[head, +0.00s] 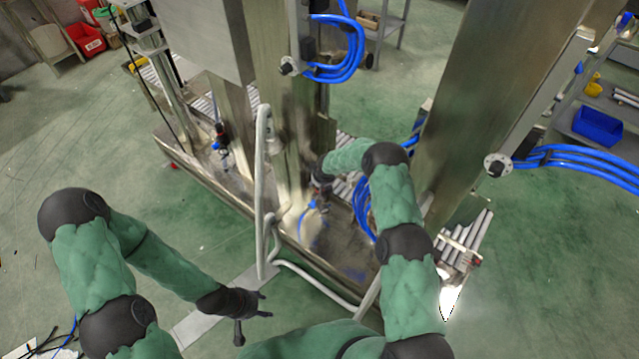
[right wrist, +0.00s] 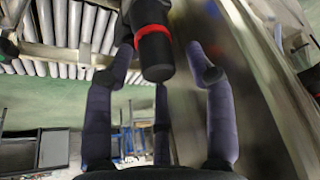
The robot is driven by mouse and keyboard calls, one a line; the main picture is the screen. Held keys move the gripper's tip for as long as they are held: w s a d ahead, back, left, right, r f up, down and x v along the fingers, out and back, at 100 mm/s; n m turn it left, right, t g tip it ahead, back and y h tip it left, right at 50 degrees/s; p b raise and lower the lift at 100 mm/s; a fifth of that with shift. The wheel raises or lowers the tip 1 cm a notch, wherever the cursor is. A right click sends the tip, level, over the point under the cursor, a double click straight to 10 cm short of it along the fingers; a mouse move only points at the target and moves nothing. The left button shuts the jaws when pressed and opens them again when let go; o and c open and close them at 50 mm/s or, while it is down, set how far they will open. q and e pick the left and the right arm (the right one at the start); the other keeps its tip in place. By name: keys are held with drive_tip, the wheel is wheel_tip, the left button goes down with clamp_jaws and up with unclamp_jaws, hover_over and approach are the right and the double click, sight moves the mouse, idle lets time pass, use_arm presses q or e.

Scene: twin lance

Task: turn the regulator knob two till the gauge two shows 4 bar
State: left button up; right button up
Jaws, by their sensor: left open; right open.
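In the right wrist view a black knob (right wrist: 155,52) with a red ring points toward my right gripper (right wrist: 163,66). The gripper's fingers are open and spread on both sides of the knob's end; I cannot tell whether any finger touches it. In the head view my right gripper (head: 320,187) is at the machine's lower column, largely hiding the regulator there. My left gripper (head: 249,312) is open and empty, low at the front, away from the machine. Another dark regulator (head: 220,138) with a blue part sits further left. I cannot make out a gauge reading.
A grey upright pipe (head: 262,190) stands between my left arm and the columns. Blue hoses (head: 361,205) hang beside my right forearm. A steel column (head: 470,110) rises on the right, and a roller conveyor (head: 462,240) lies below it. Green floor is clear at left.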

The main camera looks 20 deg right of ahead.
drive_tip(key=shift+f, duration=0.1)
drive_tip(key=c, duration=1.1)
